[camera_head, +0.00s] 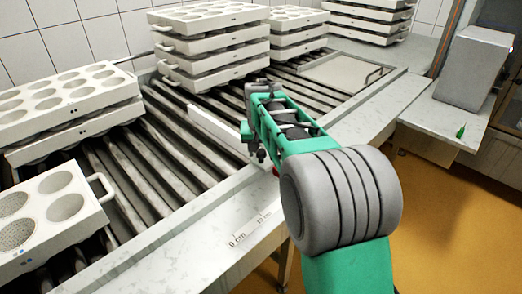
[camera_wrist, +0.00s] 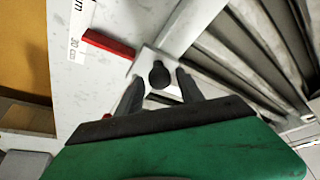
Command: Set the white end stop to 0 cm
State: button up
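The white end stop (camera_head: 215,131) is a long bar across the rollers in the head view; my arm hides its near end. In the wrist view its white block (camera_wrist: 146,63) carries a dark round knob (camera_wrist: 159,74). My gripper (camera_wrist: 160,78) has its fingers spread on both sides of the knob, with gaps visible; it is open. A red pointer (camera_wrist: 108,43) sticks out from the block toward the scale. The scale (camera_wrist: 78,40) shows "30 cm" near the pointer; in the head view its strip (camera_head: 250,231) shows "0 cm" at its near-left end.
The roller conveyor (camera_head: 150,165) carries stacked white mould trays, at the back (camera_head: 212,60) and at the left (camera_head: 60,105). A near tray (camera_head: 45,220) stands at the lower left. The pale rail surface (camera_head: 175,250) beside the scale is clear.

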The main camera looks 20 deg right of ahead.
grip_shut()
dwell(1.1)
